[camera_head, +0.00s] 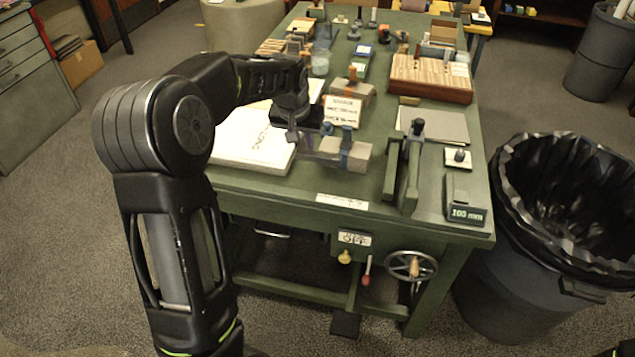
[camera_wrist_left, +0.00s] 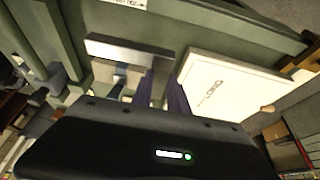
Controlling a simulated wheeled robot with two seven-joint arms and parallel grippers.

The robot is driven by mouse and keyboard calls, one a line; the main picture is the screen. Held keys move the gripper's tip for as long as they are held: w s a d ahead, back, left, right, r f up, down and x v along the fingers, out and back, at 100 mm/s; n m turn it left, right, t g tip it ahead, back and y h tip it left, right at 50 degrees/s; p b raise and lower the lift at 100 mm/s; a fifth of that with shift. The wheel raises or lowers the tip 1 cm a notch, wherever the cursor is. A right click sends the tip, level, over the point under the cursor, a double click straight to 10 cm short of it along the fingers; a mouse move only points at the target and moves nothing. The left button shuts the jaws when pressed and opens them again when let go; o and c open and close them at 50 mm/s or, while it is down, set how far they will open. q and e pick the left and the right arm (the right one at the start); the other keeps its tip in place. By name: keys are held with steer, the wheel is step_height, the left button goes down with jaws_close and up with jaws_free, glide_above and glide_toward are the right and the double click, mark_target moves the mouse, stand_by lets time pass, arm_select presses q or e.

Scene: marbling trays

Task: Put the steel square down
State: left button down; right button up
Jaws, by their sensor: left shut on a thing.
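My left gripper (camera_head: 334,143) is over the front part of the green bench, between a white lettered slab and a green upright fixture. It is shut on the steel square, whose grey bar (camera_head: 356,155) shows at the fingertips. In the left wrist view the steel square (camera_wrist_left: 125,51) is a pale metal bar lying across beyond the fingers of the left gripper (camera_wrist_left: 160,88). The fingers hide part of it. I cannot tell whether it touches the bench top. My right gripper is not in view.
The white slab (camera_head: 245,145) lies left of the gripper; the green fixture (camera_head: 408,170) stands to its right. A grey plate (camera_head: 440,124), a digital readout (camera_head: 467,212) and a striped wooden block (camera_head: 430,80) are further right. A lined bin (camera_head: 520,270) stands beside the green bench (camera_head: 290,190).

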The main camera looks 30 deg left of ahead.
arm_select(q)
steer(key=shift+s+f, duration=0.15)
steer(key=shift+f, duration=0.15)
step_height(320, 180, down, 5)
steer(key=shift+f, duration=0.2)
step_height(320, 180, down, 3)
steer(key=shift+f+p, duration=0.1)
steer(key=shift+p, duration=0.4)
steer(key=shift+f, duration=0.25)
steer(key=shift+f+b, duration=0.55)
steer(key=shift+b, duration=0.05)
steer(key=shift+f, duration=0.1)
